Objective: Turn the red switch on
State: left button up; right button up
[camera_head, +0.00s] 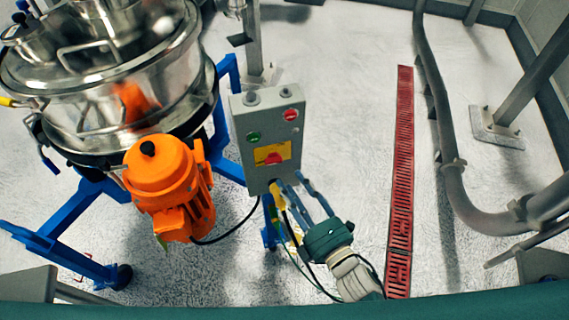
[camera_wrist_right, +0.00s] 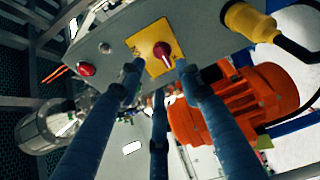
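The red switch (camera_head: 272,158) is a rotary knob on a yellow plate (camera_head: 261,151), low on the front of a grey control box (camera_head: 253,118). In the right wrist view the red switch (camera_wrist_right: 161,54) lies beyond my fingertips, on its yellow plate (camera_wrist_right: 143,41). My right gripper (camera_head: 288,182) is just below the box front in the head view. Its blue fingers are spread, and in the right wrist view the gripper (camera_wrist_right: 157,70) has fingertips on either side of the knob, with visible gaps. It holds nothing. My left gripper is not in view.
The box also has a green button (camera_head: 253,137) and red button (camera_head: 291,115). An orange motor (camera_head: 169,180) and steel sifter (camera_head: 105,80) on a blue frame stand left. A black cable hangs below the box. Open floor lies right, with a red grating (camera_head: 401,170) and grey pipe (camera_head: 437,110).

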aim_at(276, 162)
jog(key=p+x, duration=0.1)
jog(key=x, duration=0.6)
jog(key=shift+w+a+f, duration=0.1)
jog(key=shift+w+a, duration=0.05)
jog(key=shift+w, duration=0.2)
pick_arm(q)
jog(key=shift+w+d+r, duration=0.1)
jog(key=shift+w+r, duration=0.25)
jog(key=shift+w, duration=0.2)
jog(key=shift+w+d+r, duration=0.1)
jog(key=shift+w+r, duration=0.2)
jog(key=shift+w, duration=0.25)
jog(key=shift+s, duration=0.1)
pick_arm(e)
jog(key=shift+c, duration=0.8)
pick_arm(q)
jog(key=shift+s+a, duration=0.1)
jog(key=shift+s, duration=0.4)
pick_arm(e)
grip_shut()
